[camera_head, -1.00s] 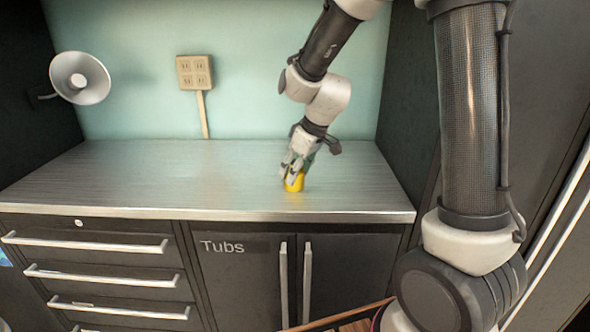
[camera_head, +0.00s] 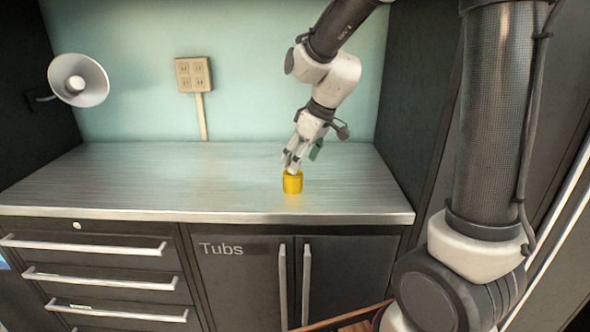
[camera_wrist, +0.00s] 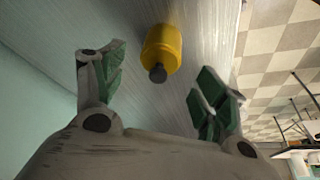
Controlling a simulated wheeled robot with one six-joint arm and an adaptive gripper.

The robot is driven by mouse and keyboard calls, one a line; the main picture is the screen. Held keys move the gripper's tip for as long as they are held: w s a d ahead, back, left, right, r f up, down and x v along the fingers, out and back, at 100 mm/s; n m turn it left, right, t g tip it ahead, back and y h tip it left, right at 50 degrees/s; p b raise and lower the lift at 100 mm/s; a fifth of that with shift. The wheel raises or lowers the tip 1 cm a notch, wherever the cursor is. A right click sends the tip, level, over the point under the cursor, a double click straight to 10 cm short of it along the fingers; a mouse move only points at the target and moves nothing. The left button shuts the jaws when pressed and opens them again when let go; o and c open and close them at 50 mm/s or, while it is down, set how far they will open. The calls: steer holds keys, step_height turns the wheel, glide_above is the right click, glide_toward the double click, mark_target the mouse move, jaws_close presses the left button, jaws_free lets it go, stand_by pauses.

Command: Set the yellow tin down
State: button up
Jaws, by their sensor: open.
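The yellow tin (camera_head: 292,184) stands upright on the metal countertop (camera_head: 190,180), near its front edge. In the wrist view the tin (camera_wrist: 162,46) shows a dark round cap or knob at its near end, and lies ahead of and between my open fingers. My gripper (camera_head: 290,163) is open and empty, just above the tin and apart from it. The green finger pads also show in the wrist view, where my gripper (camera_wrist: 158,85) is spread wide.
The counter left of the tin is clear. Drawers (camera_head: 85,260) and a cabinet marked "Tubs" (camera_head: 235,275) are below. A dark side panel (camera_head: 425,110) bounds the counter's right.

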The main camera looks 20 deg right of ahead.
steer(key=v, duration=0.7)
steer(key=s+d+r+m+h, duration=0.1)
steer(key=s+d+m, duration=0.2)
steer(key=s+d, duration=0.3)
steer(key=s+d+r+m+h, duration=0.1)
steer(key=s+d+m, duration=0.3)
steer(key=s, duration=1.3)
steer(key=shift+d+m+t+h, duration=0.3)
steer(key=shift+d+h, duration=0.1)
steer(key=shift+d, duration=0.6)
steer(key=shift+w, duration=0.1)
